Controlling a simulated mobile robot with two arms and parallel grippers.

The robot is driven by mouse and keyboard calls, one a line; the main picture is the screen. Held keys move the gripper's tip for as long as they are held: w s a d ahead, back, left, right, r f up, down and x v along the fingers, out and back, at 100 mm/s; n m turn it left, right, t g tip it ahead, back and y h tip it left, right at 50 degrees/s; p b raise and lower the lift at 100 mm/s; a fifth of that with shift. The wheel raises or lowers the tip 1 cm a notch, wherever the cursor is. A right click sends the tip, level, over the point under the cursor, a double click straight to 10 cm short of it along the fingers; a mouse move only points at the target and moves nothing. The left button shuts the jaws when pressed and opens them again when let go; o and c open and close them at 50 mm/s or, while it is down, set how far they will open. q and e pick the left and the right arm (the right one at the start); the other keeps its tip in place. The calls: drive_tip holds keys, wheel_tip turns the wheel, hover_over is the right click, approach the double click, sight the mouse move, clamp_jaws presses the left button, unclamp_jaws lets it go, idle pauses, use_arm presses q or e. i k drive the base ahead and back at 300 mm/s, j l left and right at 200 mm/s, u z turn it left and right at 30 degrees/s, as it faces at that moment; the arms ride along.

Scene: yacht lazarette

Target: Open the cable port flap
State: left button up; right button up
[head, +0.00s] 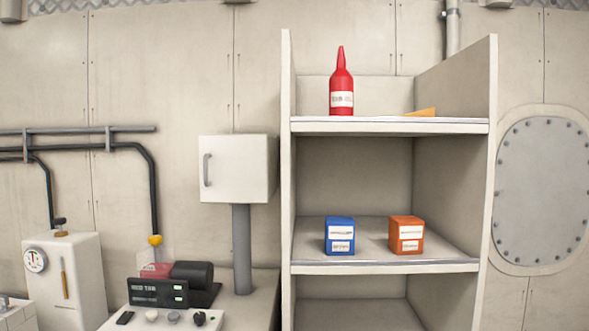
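I cannot make out a part that is clearly the cable port flap. A white box (238,168) on a grey post (242,250) has a shut front door with a grey vertical handle (207,170) at its left side. At the right, a grey oval plate (543,190) with bolts around its edge is closed on the wall. Neither of my grippers shows in the head view.
An open shelf unit (390,268) stands right of centre. It holds a red bottle (341,85), an orange wedge (420,112), a blue box (340,236) and an orange box (406,235). A black device (158,292) sits on a low counter (250,308).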

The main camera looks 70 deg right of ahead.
sight(233, 168)
drive_tip(key=z, duration=1.9)
drive_tip(key=i+j+z, duration=0.15)
